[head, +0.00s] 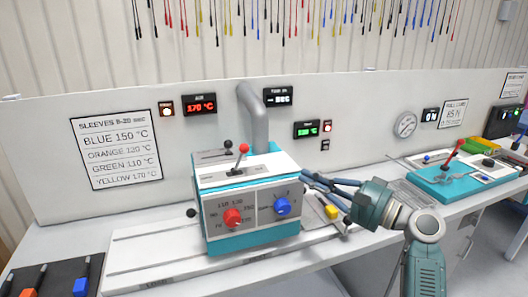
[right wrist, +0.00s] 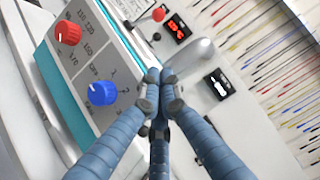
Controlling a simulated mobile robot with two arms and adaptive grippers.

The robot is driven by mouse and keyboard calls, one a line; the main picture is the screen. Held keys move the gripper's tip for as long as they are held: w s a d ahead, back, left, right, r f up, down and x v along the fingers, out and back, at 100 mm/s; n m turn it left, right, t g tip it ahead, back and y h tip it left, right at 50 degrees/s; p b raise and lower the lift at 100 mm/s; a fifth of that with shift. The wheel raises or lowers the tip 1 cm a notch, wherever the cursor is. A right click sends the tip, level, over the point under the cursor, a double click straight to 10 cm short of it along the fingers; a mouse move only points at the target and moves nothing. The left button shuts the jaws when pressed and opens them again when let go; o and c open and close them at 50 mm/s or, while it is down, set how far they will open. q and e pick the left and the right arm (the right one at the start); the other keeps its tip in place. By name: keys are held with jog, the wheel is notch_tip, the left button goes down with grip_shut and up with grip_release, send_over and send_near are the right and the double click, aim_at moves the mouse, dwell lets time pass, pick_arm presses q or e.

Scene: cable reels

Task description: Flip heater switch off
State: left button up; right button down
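The heater (head: 250,240) is a teal and white box on the bench. Its front has a red knob (head: 232,218) on the left and a blue knob (head: 282,207) on the right. In the right wrist view the red knob (right wrist: 68,32) has numbers beside it. The blue knob (right wrist: 102,93) has OFF and digits printed around it. A red-tipped lever (head: 243,149) stands on top of the heater. My right gripper (head: 306,177) is beside the heater's right side, apart from the blue knob. Its blue fingers (right wrist: 158,82) come together at the tips with nothing between them. My left gripper is out of view.
A grey pipe (head: 256,115) rises behind the heater. A teal device with a red lever (head: 452,150) stands farther right. A dark tray (head: 52,280) with coloured pieces is at front left.

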aim_at(240, 159)
jog(key=shift+d+r, duration=0.2)
jog(key=shift+r, duration=0.95)
jog(key=shift+w, duration=0.15)
jog(key=p+x, duration=0.1)
jog(key=x, duration=0.2)
jog(key=p+x, duration=0.1)
jog(key=x, duration=0.2)
jog(key=p+x, duration=0.1)
jog(key=x, duration=0.3)
jog(key=shift+a+r+p, duration=0.15)
jog(key=shift+r+p, duration=0.2)
jog(key=shift+r, duration=0.05)
jog(key=shift+a+r+p, duration=0.2)
jog(key=shift+a+p, duration=0.55)
jog(key=shift+a, duration=0.4)
jog(key=shift+s+a+r, duration=0.1)
jog(key=shift+s+a, duration=0.3)
jog(key=shift+a, duration=0.3)
jog(key=shift+w, duration=0.1)
